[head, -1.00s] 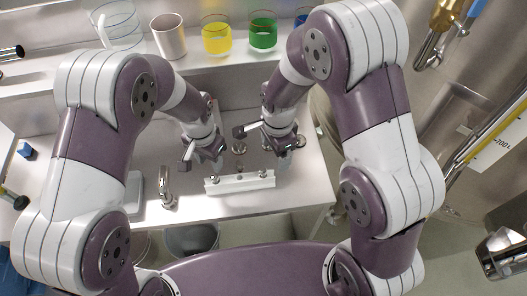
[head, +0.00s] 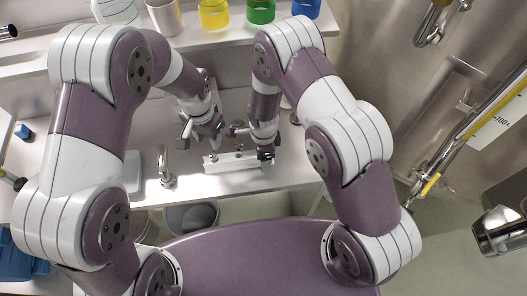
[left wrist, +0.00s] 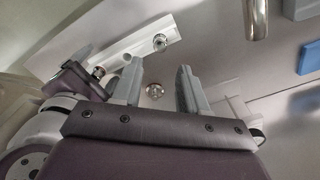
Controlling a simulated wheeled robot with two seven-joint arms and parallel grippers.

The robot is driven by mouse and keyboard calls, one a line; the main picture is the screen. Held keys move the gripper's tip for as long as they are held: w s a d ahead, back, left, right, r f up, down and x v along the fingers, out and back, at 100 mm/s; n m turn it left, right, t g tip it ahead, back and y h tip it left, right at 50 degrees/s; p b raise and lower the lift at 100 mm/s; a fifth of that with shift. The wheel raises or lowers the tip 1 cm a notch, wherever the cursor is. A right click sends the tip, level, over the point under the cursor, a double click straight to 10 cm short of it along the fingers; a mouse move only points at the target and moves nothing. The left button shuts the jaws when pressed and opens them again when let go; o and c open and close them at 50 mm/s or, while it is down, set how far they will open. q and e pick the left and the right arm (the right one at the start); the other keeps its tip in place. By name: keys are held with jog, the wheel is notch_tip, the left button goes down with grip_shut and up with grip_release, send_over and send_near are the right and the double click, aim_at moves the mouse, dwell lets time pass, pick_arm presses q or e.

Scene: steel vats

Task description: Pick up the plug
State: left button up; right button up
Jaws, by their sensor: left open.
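A small round metal piece (left wrist: 154,91), which looks like the plug, lies on the steel counter and shows between my left fingers in the left wrist view. A white bar (head: 238,163) with round metal fittings lies in front of it; its fitting (left wrist: 159,41) shows in the left wrist view. I cannot tell for sure which metal piece is the plug. My left gripper (head: 208,136) is open and empty, pointing down just left of the bar; its fingers (left wrist: 160,70) are apart. My right gripper (head: 265,160) is over the bar's right end; its jaws are too small to read.
Several cups, including a yellow (head: 214,16) and a green one (head: 261,12), stand on the back shelf. A small blue block (head: 23,132) lies at the far left. Bare counter lies behind the bar.

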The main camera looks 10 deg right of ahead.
jog(key=c, duration=1.3)
pick_arm(q)
jog(key=shift+o, duration=1.1)
jog(key=s+d+r+n+h, duration=0.2)
jog(key=s+d, duration=0.2)
jog(key=s, duration=0.1)
jog(key=n+t+y, duration=0.2)
jog(key=n+t, duration=0.3)
send_near(213, 156)
jog(key=shift+g, duration=0.3)
jog(key=x, duration=0.9)
jog(key=shift+w, duration=0.4)
pick_arm(e)
jog(key=shift+w, duration=0.1)
pick_arm(q)
jog(key=shift+c, duration=0.4)
